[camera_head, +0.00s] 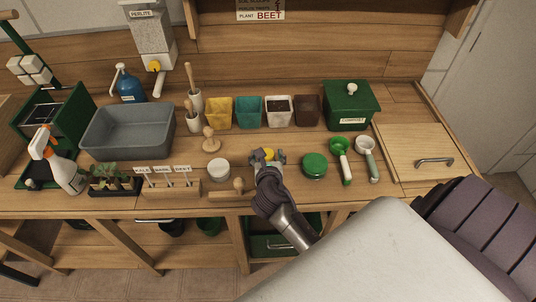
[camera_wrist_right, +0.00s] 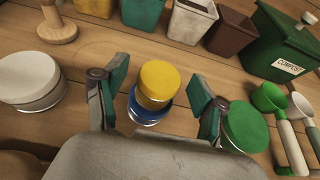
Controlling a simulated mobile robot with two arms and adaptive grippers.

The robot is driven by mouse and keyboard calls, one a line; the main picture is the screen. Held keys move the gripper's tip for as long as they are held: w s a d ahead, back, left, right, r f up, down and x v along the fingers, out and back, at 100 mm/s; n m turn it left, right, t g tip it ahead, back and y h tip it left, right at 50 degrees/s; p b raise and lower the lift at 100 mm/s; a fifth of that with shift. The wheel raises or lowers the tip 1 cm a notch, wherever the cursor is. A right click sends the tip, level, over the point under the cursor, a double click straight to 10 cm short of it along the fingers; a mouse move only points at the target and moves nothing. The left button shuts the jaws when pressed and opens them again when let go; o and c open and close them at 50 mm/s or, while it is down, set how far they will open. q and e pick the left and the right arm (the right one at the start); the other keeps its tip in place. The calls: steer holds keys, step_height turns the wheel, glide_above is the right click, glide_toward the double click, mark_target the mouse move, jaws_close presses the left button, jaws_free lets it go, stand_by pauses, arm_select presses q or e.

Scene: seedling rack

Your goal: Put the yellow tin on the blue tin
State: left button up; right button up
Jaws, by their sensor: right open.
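The yellow tin (camera_wrist_right: 159,83) sits on top of the blue tin (camera_wrist_right: 149,110) in the right wrist view, a little off centre on it. In the head view the yellow lid (camera_head: 268,154) shows between my right gripper's fingers, and the blue tin is hidden there. My right gripper (camera_wrist_right: 158,95) is open, with one finger on each side of the two tins. Visible gaps lie between the fingers and the yellow tin. It also shows in the head view (camera_head: 267,158). My left gripper is not in view.
A green-lidded tin (camera_wrist_right: 245,126) stands close beside the right finger. A white-lidded tin (camera_wrist_right: 30,80) stands to the left. Pots, including a yellow pot (camera_head: 218,113), line up behind, next to the green compost bin (camera_head: 350,106). Green and white scoops (camera_head: 341,160) lie to the right.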

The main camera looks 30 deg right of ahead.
steer(key=v, duration=1.1)
steer(key=shift+b, duration=0.35)
